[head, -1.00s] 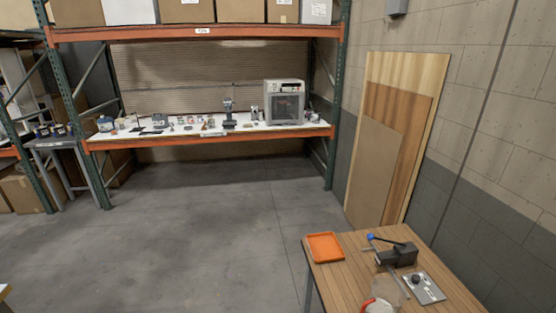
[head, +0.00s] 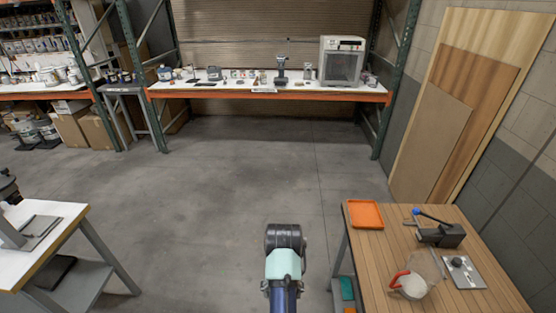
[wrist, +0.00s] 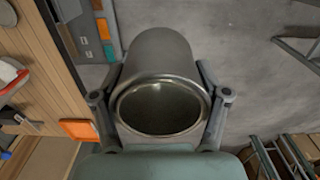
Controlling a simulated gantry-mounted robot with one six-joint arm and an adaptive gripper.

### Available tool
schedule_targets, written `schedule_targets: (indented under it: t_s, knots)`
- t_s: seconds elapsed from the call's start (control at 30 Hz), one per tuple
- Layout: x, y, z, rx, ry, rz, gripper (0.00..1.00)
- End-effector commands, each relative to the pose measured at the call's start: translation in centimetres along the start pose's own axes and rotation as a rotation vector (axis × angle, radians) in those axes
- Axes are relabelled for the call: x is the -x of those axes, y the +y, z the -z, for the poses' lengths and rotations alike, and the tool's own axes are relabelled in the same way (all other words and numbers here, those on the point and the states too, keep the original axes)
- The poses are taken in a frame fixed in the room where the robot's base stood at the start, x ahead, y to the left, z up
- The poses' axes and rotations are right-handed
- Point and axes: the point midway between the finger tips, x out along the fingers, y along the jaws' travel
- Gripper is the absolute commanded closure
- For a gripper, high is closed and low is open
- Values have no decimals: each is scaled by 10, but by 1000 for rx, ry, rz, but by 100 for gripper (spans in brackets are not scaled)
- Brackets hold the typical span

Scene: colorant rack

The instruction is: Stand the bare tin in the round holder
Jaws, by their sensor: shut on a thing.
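In the wrist view a bare grey metal tin (wrist: 165,56) sits between the fingers of my gripper (wrist: 162,98). The fingers close on it from both sides. Its round open end faces the camera and the inside looks empty. Floor shows beyond the tin, so it is held up in the air. I cannot pick out the round holder in either view.
A wooden table (head: 415,275) at right carries an orange tray (head: 365,214), a clear jug with red handle (head: 418,282) and a dark lever tool (head: 440,234). A white-topped bench (head: 50,245) stands at left. Open concrete floor (head: 250,170) lies between them and the rack.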

Motion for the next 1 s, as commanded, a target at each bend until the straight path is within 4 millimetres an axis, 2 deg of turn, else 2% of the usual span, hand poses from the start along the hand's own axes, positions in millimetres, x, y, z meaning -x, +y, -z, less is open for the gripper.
schedule_targets:
  t_s: [0.07, 0.37, 0.6, 0.73, 0.83, 1.0]
  knots:
    - [1, -16, 0, 41, 0, 0, 75]
    - [52, -15, 0, 39, 1, 0, 75]
    - [113, -14, 0, 38, 1, 0, 75]
    - [140, -14, 0, 37, 0, 0, 75]
    - [149, -14, 0, 37, 0, 0, 75]
    - [148, -14, 0, 37, 0, 0, 75]
